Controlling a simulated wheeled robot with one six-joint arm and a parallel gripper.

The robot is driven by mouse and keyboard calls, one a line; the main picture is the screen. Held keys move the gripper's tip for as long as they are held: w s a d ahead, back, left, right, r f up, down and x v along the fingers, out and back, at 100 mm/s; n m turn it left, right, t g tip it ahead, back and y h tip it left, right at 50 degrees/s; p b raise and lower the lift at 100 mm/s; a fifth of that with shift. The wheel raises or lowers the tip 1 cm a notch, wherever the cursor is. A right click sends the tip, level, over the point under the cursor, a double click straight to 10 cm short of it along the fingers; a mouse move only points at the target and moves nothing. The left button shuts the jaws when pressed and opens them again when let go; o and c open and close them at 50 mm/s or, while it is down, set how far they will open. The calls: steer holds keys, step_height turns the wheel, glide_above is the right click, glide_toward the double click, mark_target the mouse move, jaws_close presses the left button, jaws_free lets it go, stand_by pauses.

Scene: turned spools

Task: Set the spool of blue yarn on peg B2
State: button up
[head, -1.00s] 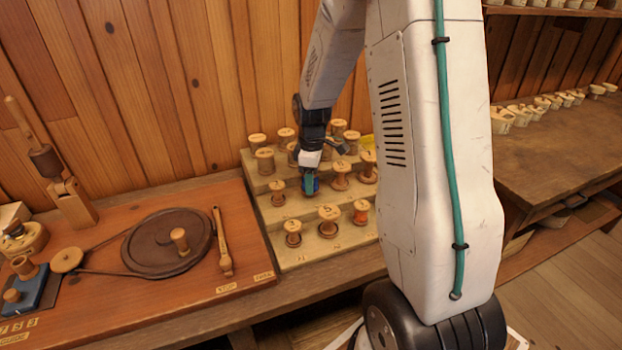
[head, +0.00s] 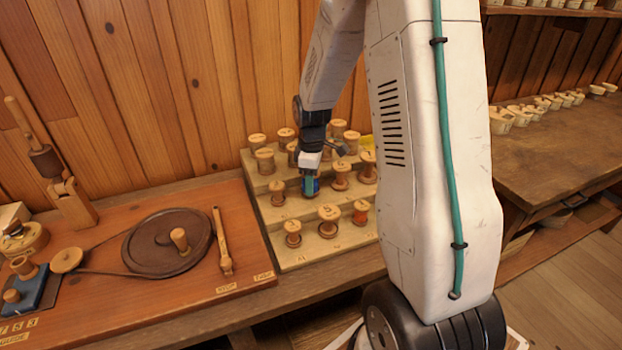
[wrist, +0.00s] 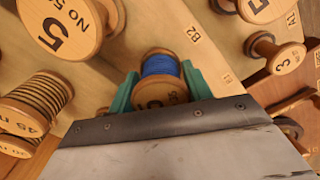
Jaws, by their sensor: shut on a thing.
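The spool of blue yarn (wrist: 160,65) has tan wooden ends, and its labelled end faces my wrist camera. My gripper (wrist: 158,85) is shut on it, with a teal finger on each side. In the head view the blue spool (head: 316,188) is low over the middle step of the rack, between two other spools, in my gripper (head: 310,184). The label B2 (wrist: 193,33) shows on the step beside the spool in the wrist view. Peg B2 itself is hidden, so I cannot tell whether the spool is seated on it.
The stepped rack (head: 290,258) carries several other spools. Close neighbours are a spool on the left (head: 277,192), one on the right (head: 341,176) and one in front (head: 328,221). A board with a wooden wheel (head: 150,245) lies to the left. A plank wall stands behind.

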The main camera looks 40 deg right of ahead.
steer(key=shift+f, duration=0.35)
steer(key=o, duration=0.7)
steer(key=shift+r, duration=0.1)
steer(key=shift+r, duration=5.4)
